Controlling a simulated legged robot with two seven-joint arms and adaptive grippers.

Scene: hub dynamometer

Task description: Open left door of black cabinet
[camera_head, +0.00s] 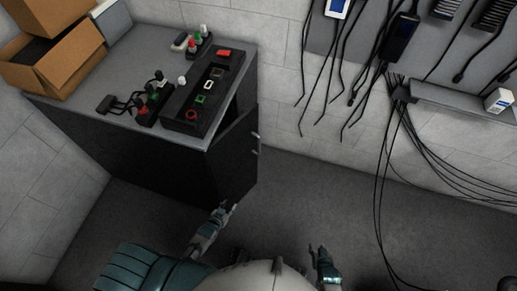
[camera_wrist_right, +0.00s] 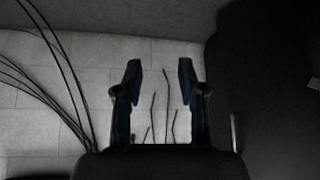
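The black cabinet (camera_head: 150,158) with a grey top stands at the left in the head view. Its near door (camera_head: 232,155) on the right-hand side is ajar, with a dark gap behind its top edge. A light metal handle (camera_head: 256,143) is on the door's outer edge. My left gripper (camera_head: 226,206) is just below the door, apparently open and empty; contact with the door cannot be told. My right gripper (camera_head: 318,247) is open and empty over the floor, apart from the door. Its spread fingers show in the right wrist view (camera_wrist_right: 158,75), with a handle (camera_wrist_right: 234,132) to their right.
A control panel (camera_head: 207,92), connectors and a cardboard box (camera_head: 62,62) stand on the cabinet top. Black cables (camera_head: 385,170) hang from the wall at the right.

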